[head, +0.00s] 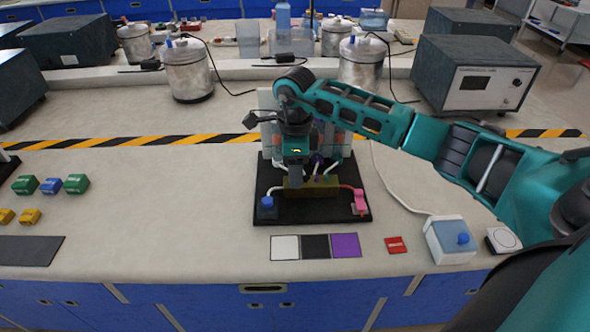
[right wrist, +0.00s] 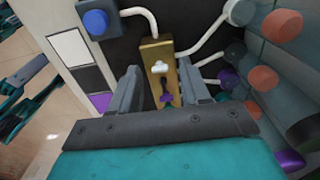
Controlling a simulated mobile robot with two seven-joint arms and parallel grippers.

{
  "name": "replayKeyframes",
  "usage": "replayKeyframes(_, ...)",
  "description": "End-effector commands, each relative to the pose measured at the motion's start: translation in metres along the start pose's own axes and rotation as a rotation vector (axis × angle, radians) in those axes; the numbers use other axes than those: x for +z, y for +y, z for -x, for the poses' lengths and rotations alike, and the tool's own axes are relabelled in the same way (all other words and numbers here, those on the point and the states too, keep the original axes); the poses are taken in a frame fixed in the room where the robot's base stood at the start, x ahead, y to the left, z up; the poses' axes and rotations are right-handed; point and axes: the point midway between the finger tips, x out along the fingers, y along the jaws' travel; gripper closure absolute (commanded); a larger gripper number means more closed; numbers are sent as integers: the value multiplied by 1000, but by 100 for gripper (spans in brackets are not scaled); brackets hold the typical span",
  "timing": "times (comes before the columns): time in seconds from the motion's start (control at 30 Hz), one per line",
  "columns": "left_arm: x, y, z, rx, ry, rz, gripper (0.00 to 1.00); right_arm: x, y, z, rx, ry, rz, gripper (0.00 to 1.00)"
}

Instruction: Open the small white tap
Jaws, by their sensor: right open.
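The small white tap (right wrist: 158,67) sits on a brass block (right wrist: 150,50) in the right wrist view, with a purple tap (right wrist: 167,98) beside it on the same block. My right gripper (right wrist: 158,72) is open, its two fingers on either side of the block, and the white tap shows between the fingertips. I cannot tell how far the fingertips are above it. In the head view the right gripper (head: 296,180) is over the left part of the brass block (head: 322,186) and hides the white tap. My left gripper is not in view.
The block is on a black base (head: 312,213) with hoses, a blue knob (head: 267,207) and a pink fitting (head: 360,202). White, black and purple cards (head: 345,245) lie in front. A blue-and-white box (head: 447,243) stands at the right.

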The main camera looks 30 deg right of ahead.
Motion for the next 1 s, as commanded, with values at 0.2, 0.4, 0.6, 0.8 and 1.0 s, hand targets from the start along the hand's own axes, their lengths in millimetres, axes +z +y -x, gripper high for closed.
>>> replayKeyframes(0.2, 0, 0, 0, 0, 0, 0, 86, 0, 0, -7, 1, 0, 0, 54)
replayKeyframes(0.4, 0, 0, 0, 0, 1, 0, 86, 0, 0, -7, 1, 0, 0, 56)
replayKeyframes(0.6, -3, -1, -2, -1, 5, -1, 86, 0, 0, -7, 1, 0, 0, 76)
replayKeyframes(0.8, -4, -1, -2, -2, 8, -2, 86, 0, 0, -6, 1, 0, 0, 95)
replayKeyframes(1.0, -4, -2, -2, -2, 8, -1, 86, 0, 0, -6, 0, 0, 1, 100)
